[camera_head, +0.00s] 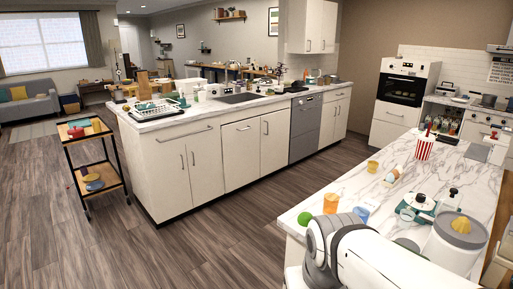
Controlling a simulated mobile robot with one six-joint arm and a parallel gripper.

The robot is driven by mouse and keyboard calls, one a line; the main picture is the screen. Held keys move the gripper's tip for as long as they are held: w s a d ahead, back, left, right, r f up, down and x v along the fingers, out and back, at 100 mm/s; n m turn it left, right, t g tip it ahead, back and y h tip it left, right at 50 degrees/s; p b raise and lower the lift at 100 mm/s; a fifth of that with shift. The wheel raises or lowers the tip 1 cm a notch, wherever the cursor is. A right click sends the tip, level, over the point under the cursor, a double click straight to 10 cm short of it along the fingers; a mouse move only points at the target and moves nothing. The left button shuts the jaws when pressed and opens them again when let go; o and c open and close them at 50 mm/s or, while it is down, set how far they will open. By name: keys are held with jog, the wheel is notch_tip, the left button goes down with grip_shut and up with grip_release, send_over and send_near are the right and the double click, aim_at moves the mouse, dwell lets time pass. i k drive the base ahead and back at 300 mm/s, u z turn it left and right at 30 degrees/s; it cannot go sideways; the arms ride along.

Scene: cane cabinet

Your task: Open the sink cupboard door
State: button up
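The sink (240,98) is set into the white counter of the long island. Below it is the sink cupboard, with a left door (240,160) and a right door (273,148), both cream and shut. The left door has a horizontal bar handle (243,127) near its top, and the right door has an upright bar handle (266,128). My arm's grey and white links fill the bottom right, well apart from the cupboard across the floor. My gripper is not visible.
A grey dishwasher (305,130) adjoins the cupboard. A small shelf cart (93,160) stands left. Wooden floor (245,225) between the counters is clear.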

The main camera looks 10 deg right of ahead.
aim_at(275, 127)
jog(key=u, duration=0.45)
jog(key=k, duration=1.35)
jog(key=u, duration=0.45)
jog(key=i, duration=1.2)
jog(key=z, duration=0.4)
jog(key=i, duration=1.65)
jog(key=z, duration=0.6)
jog(key=i, duration=1.8)
jog(key=z, duration=0.4)
jog(key=i, duration=2.5)
jog(key=z, duration=0.15)
